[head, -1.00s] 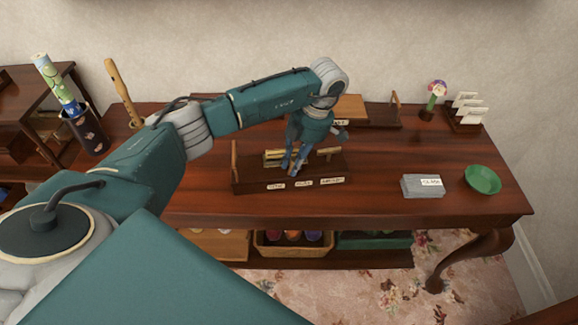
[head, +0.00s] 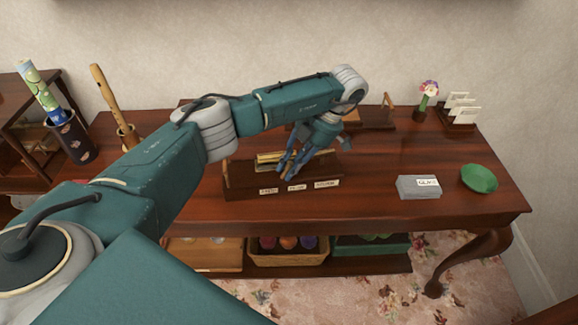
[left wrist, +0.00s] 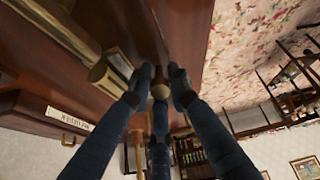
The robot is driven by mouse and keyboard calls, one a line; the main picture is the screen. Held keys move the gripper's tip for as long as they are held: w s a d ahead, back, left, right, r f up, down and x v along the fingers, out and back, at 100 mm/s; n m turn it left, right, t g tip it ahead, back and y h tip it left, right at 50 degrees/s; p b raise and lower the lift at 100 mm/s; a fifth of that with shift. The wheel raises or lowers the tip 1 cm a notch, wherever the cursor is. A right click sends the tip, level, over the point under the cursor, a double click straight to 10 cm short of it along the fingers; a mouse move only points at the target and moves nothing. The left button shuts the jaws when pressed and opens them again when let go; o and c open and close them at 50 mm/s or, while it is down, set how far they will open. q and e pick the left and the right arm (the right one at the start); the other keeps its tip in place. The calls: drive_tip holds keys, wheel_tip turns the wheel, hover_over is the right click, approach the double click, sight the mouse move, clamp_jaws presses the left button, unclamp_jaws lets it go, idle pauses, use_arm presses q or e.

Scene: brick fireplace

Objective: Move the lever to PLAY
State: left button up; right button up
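A dark wooden box (head: 240,185) with three white labels on its front stands on the table. The middle label (head: 297,187) seems to read PLAY, but the lettering is blurred. Brass parts (head: 268,157) show on top of the box. My left gripper (head: 285,174) points down at the box, just above the labels. In the left wrist view, a small round knob (left wrist: 160,91), apparently the lever's end, sits between the blue fingers. The fingers are apart around it; whether they touch it is unclear. The lever's shaft is largely hidden. My right gripper is out of view.
A flower ornament (head: 427,92) and a card rack (head: 460,108) are behind. A flute (head: 104,88) stands at left.

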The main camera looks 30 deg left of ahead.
use_arm(q)
drive_tip(key=shift+o, duration=0.4)
drive_tip(key=v, duration=1.2)
drive_tip(key=shift+d+f, duration=0.1)
